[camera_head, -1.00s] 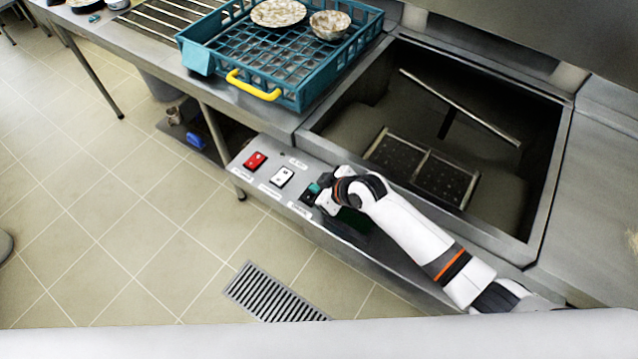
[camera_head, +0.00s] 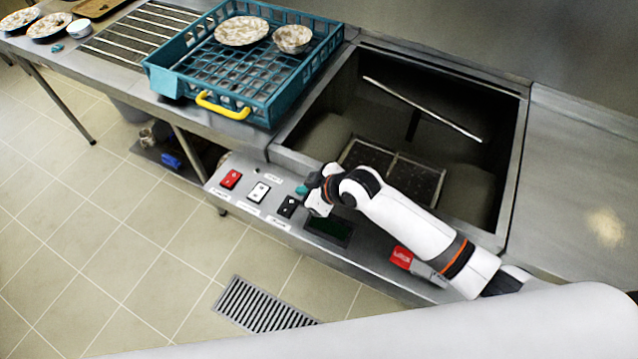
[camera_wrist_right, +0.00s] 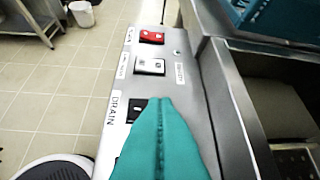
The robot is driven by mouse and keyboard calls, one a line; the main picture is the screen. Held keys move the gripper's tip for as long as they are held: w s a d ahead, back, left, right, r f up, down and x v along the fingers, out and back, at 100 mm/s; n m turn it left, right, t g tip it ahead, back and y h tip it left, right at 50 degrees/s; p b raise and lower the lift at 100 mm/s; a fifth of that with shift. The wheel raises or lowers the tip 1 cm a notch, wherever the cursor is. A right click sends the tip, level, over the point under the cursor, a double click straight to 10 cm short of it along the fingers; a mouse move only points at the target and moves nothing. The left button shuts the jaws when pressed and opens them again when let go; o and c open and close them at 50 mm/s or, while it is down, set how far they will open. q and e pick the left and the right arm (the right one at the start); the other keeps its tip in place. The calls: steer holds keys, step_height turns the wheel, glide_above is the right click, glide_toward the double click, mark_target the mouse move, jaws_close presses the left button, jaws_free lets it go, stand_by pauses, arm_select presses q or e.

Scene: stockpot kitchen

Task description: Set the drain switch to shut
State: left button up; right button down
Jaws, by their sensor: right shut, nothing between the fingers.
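The drain switch (camera_head: 288,206) is a black rocker on the sloped steel panel, third in the row after a red and a white switch. In the right wrist view the black switch (camera_wrist_right: 137,108), beside the label DRAIN, is partly hidden by my teal fingers. Which way its rocker is set I cannot tell. My right gripper (camera_head: 302,190) is shut and empty, its teal fingertips just beyond the switch on the sink side. In the wrist view the closed fingertips (camera_wrist_right: 160,101) overlap the switch's right edge; contact is unclear. My left gripper is not in view.
A red switch (camera_head: 230,179) and a white switch (camera_head: 258,191) sit left of the drain switch. A dark display (camera_head: 329,227) and a red button (camera_head: 402,257) lie to the right. The open sink basin (camera_head: 460,165) and teal rack (camera_head: 163,83) are behind.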

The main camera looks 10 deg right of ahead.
steer(key=v, duration=0.5)
steer(key=shift+w+d+r+b, duration=0.1)
steer(key=shift+w+d+b, duration=0.15)
steer(key=shift+w+b, duration=0.05)
steer(key=shift+s, duration=0.1)
